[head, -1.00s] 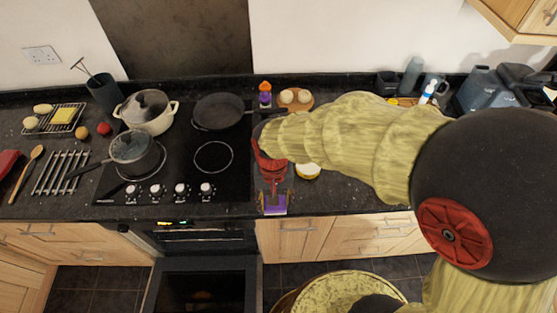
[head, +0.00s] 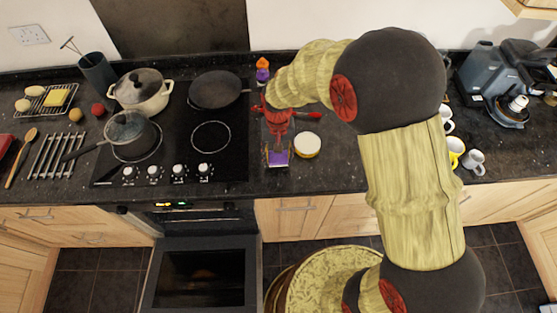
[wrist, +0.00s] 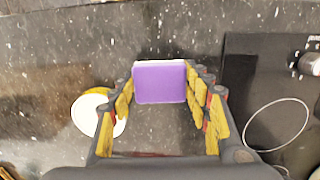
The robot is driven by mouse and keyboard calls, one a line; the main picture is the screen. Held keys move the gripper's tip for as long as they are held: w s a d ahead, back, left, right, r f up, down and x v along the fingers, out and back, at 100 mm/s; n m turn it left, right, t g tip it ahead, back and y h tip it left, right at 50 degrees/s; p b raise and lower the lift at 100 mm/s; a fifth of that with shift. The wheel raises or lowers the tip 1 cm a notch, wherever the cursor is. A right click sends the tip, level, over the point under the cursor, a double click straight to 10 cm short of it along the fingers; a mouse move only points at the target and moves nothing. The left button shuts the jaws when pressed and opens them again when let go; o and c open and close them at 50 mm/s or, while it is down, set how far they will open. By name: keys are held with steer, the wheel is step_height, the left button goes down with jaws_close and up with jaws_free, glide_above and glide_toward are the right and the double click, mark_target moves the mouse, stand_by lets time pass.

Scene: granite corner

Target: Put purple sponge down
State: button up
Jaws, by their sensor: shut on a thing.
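The purple sponge (wrist: 160,83) is a flat block with a pale layer along one edge, between the fingers of my gripper (wrist: 162,95) in the wrist view. In the head view the sponge (head: 277,158) shows at the tip of my gripper (head: 276,150), over the dark granite counter (head: 340,165) just right of the hob. My gripper is shut on the sponge. I cannot tell whether the sponge touches the counter.
A round white-topped, yellow-sided container (head: 307,145) stands close to the right of the sponge. The black hob (head: 165,150) with pots and a pan is to the left. An open oven door (head: 200,278) is below. Mugs (head: 473,160) stand farther right.

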mark_target(278, 160)
steer(key=shift+w+d+f, duration=0.1)
steer(key=shift+w+f, duration=0.1)
steer(key=shift+f, duration=0.8)
steer(key=shift+w+f, duration=0.2)
steer(key=shift+f, duration=0.8)
steer(key=shift+b, duration=0.3)
steer(key=shift+f, duration=0.2)
steer(key=o, duration=1)
steer(key=shift+r, duration=0.1)
steer(key=r, duration=0.4)
steer(key=r+p, duration=0.1)
steer(key=r, duration=0.7)
steer(key=shift+w+r, duration=0.15)
steer(key=shift+w, duration=0.1)
